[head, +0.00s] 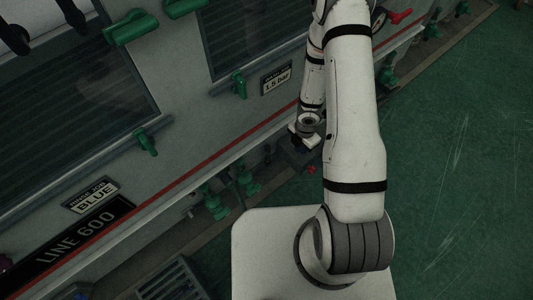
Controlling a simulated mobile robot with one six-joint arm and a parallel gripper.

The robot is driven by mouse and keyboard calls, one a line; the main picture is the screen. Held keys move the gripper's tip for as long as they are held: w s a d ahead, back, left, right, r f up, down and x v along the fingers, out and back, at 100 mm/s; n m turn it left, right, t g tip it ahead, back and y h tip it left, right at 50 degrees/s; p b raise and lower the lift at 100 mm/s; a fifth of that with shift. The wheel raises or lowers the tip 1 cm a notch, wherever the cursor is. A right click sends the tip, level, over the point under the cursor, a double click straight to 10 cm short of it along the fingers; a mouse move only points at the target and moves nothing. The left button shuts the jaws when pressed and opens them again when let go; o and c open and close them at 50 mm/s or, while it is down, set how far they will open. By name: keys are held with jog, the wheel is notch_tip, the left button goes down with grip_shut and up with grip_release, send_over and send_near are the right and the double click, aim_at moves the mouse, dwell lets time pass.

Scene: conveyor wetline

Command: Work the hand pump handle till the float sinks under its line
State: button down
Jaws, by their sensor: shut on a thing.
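My gripper (300,141) is low beside the machine's base, past my forearm, with its jaws shut. It is over a dark grey box-like unit (292,156) that stands on the floor and looks like the hand pump. The thing in the jaws, by its place the pump handle, is too small and covered to make out. A small red part (311,169) shows just below the gripper. I cannot make out the float or its line.
The grey machine wall carries green handles (146,143), a "1.5 bar" plate (277,78), a "BLUE" plate (92,197) and a "LINE 600" sign (84,244). Green valves (246,178) stick out low along its base. A red handle (400,17) is at the top right. Green floor (465,170) is clear at right.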

jog(key=shift+s+d+f+b, duration=0.1)
jog(key=shift+s+f+b, duration=0.05)
jog(key=shift+f+b, duration=1.05)
jog(key=shift+s+f+b, duration=0.1)
jog(key=shift+f+b, duration=1)
jog(key=shift+f, duration=0.15)
jog(key=shift+r, duration=0.15)
jog(key=c, duration=1.3)
grip_release()
jog(key=shift+w, duration=0.1)
jog(key=shift+w+r, duration=0.1)
jog(key=shift+r, duration=0.05)
notch_tip(320, 180, up, 7)
jog(key=p, duration=0.7)
jog(key=shift+p, duration=0.3)
